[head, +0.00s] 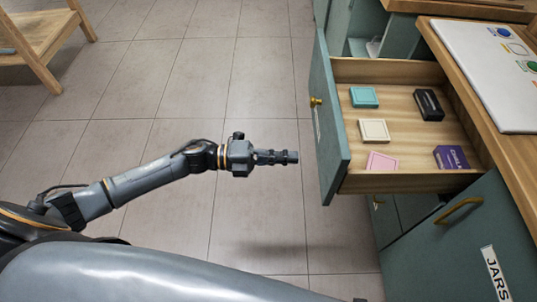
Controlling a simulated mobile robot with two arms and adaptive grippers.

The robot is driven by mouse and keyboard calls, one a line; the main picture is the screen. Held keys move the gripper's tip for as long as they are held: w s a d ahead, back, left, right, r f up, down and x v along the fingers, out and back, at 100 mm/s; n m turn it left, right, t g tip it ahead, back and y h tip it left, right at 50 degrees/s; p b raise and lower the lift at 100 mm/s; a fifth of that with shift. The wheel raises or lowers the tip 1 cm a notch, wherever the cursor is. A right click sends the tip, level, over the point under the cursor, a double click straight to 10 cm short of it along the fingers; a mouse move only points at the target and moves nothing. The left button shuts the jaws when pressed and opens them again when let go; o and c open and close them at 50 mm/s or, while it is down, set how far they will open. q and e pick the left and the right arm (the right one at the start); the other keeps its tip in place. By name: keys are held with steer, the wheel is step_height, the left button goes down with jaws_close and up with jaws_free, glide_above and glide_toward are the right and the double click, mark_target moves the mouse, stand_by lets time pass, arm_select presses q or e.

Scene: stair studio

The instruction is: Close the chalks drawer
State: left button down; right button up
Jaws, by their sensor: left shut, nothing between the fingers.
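The open drawer (328,127) sticks out to the left from the cabinet on the right. It has a green front, a brass knob (316,101) and a pale wooden inside. Small boxes lie in it: teal (364,97), cream (374,131), pink (382,161), black (429,105) and purple (451,158). The drawer's own label is not readable from here. My left gripper (292,157) is shut and empty, a little left of the drawer front, pointing at it with a gap between. My right gripper is not in view.
A cabinet door labelled JARS (440,255) with a brass handle is below right. A wooden counter (510,160) holds a white board (490,65) with coloured round pieces. A wooden stool (45,40) stands at the upper left. The tiled floor between is clear.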

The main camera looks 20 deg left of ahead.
mark_target(325, 158)
arm_select(q)
steer(key=x, duration=0.6)
steer(key=shift+d, duration=0.1)
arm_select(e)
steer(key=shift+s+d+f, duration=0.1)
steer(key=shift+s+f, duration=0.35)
